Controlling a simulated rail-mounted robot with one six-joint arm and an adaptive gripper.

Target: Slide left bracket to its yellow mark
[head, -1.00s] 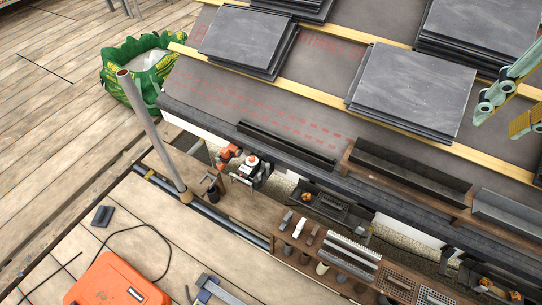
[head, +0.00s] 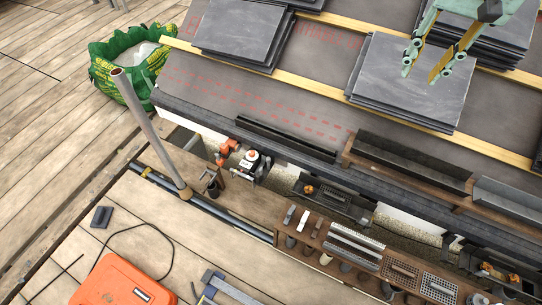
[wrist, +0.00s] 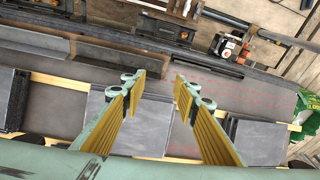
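My gripper (head: 421,74) is open and empty above a grey slate stack (head: 385,85) on the roof. In the wrist view the fingers of my gripper (wrist: 157,80) are spread wide, with nothing between them. Along the eave below, a dark fitting with an orange part (head: 328,196) and a red, white and black device (head: 250,162) show. I cannot tell for certain which part is the left bracket. No yellow mark can be made out clearly; the fittings are small and partly hidden by the tool shelf.
Other slate stacks (head: 243,32) lie on wooden battens (head: 330,85). Dark trough-like channels (head: 410,164) lie along the lower roof edge. A grey post (head: 150,135) stands at the left. A tool shelf (head: 312,238) runs in front. A green bag (head: 112,65) stands at the upper left.

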